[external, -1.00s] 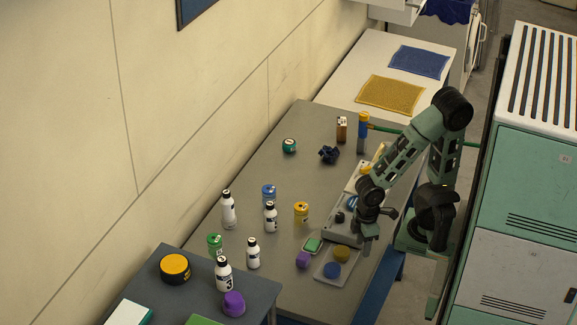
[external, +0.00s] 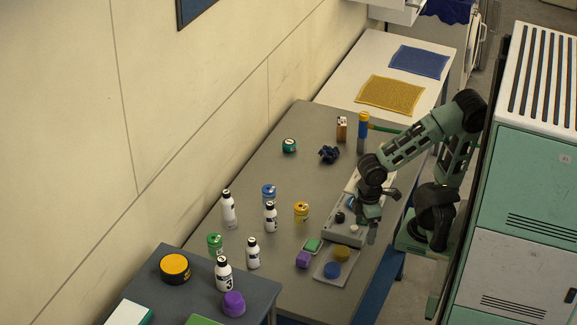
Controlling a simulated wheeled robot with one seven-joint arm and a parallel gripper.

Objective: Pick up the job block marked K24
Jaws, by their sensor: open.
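No marking K24 is legible in the external view, so I cannot tell for sure which thing is the job block. A small upright brown block (external: 342,129) with a pale label stands at the far part of the grey table (external: 240,250); its marking is too small to read. My gripper (external: 372,233) is open and points down near the table's right edge, beside a grey fixture with knobs (external: 340,232). It is well apart from the brown block, and nothing shows between its fingers.
A blue-and-orange cylinder (external: 362,132) stands beside the brown block. A dark blue clustered part (external: 329,154) and a green tin (external: 289,146) are nearby. Several bottles and cans stand at the left. A tray (external: 325,278) holds blue and yellow discs. A green cabinet (external: 520,200) stands at the right.

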